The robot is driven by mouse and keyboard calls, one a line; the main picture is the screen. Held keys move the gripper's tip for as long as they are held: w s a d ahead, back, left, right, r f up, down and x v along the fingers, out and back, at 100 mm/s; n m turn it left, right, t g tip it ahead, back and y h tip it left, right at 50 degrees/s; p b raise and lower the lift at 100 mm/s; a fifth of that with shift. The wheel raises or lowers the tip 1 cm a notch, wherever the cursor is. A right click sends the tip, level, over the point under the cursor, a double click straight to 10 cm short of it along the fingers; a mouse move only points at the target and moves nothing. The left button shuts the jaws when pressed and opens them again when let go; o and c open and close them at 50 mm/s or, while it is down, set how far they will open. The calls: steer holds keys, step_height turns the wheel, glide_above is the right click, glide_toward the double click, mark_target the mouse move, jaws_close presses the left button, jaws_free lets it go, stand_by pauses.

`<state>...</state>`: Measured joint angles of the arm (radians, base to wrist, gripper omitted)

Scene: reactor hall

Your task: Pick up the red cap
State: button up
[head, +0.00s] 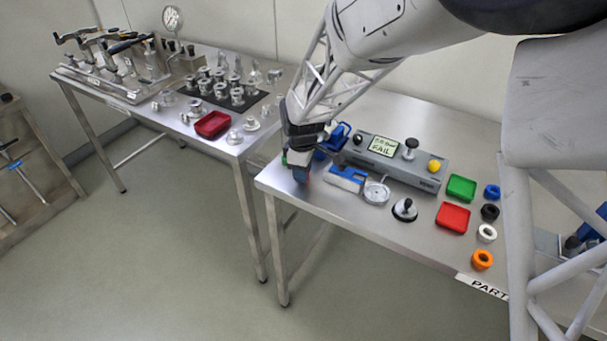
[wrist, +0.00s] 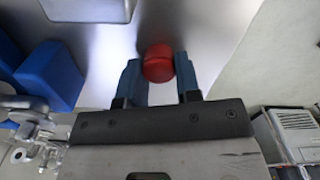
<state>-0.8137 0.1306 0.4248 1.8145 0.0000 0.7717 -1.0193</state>
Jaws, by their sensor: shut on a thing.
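The red cap (wrist: 157,62) is small and round and sits between the two blue fingers of my gripper (wrist: 158,75) in the wrist view. The fingers are shut on its sides. In the head view my gripper (head: 301,172) points down at the left end of the front steel table (head: 272,182), beside the blue block. The cap is mostly hidden by the fingers there. Whether it touches the table I cannot tell.
A blue-and-white block (head: 346,179), a grey test box (head: 400,160), a silver dish (head: 377,193) and a black-knobbed part (head: 405,209) stand to the right. Further right are a green tray (head: 461,188), a red tray (head: 453,217) and several rings. A second table (head: 150,108) stands left.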

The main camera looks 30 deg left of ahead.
steer(key=shift+r, duration=0.15)
steer(key=shift+r, duration=0.55)
steer(key=shift+s+d+r, duration=0.15)
steer(key=shift+r, duration=0.4)
steer(key=shift+s+d+r, duration=0.15)
steer(key=shift+r, duration=0.4)
steer(key=s+d+r, duration=0.1)
steer(key=s+d, duration=0.9)
steer(key=d, duration=0.1)
steer(key=shift+s+r, duration=0.2)
steer(key=shift+s, duration=0.1)
steer(key=shift+w+a, duration=0.1)
steer(key=shift+a, duration=0.05)
steer(key=shift+w+a+r+n, duration=1.5)
steer(key=shift+w+a+n, duration=0.8)
steer(key=shift+w, duration=1.15)
steer(key=shift+w+a+r+n, duration=1.7)
steer(key=shift+w+n, duration=1)
steer(key=shift+w, duration=0.8)
steer(key=shift+w+a+r+n, duration=1.35)
steer(key=shift+w+a+n, duration=1)
steer(key=shift+w, duration=1.1)
steer(key=shift+d+f, duration=0.15)
steer(key=shift+f, duration=0.1)
